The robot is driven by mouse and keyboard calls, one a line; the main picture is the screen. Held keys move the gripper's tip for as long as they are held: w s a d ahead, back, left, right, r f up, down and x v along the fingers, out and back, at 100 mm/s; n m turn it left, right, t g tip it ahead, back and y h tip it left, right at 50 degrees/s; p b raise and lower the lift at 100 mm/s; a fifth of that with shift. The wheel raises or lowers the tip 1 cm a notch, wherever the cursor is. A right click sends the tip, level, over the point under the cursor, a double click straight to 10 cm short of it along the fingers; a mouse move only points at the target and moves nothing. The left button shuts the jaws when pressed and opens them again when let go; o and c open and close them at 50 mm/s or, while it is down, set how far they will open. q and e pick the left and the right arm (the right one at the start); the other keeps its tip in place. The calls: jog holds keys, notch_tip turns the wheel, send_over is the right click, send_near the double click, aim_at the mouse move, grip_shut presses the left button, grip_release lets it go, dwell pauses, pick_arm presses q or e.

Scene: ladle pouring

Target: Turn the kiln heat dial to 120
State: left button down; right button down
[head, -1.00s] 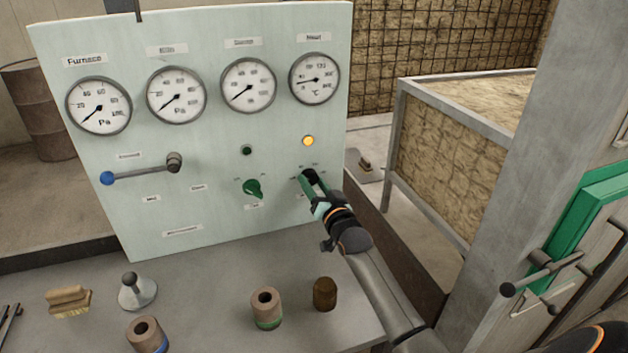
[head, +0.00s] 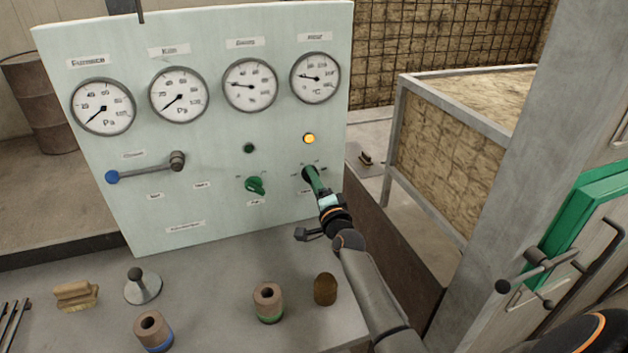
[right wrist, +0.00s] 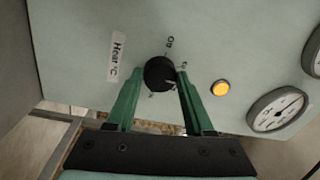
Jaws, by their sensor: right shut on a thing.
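The heat dial is a round black knob (right wrist: 160,73) on the pale green panel, with a "Heat °C" label beside it in the right wrist view. My right gripper (right wrist: 163,78) has its green fingers on either side of the knob and is shut on it. In the head view my right gripper (head: 309,175) reaches the panel's lower right and mostly hides the dial. The heat gauge (head: 315,78) is at the panel's upper right, its needle pointing left and slightly up. My left gripper is not in view.
A lit amber lamp (head: 309,139) sits above the dial. A green knob (head: 255,186) is left of it, and a lever with a blue ball (head: 112,177) farther left. Cylinders, including a brown one (head: 325,289), stand on the bench below. A concrete pillar (head: 510,150) rises at right.

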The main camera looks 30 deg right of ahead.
jog(key=m, duration=0.6)
jog(key=shift+a+h, duration=0.1)
jog(key=shift+h, duration=0.2)
jog(key=shift+m, duration=0.3)
jog(key=shift+c, duration=1.4)
grip_release()
jog(key=shift+p, duration=0.3)
jog(key=r+p+v, duration=0.1)
jog(key=p+v, duration=0.2)
jog(key=v, duration=0.9)
jog(key=shift+s+f, duration=0.25)
jog(key=shift+f, duration=0.05)
jog(key=shift+a, duration=0.15)
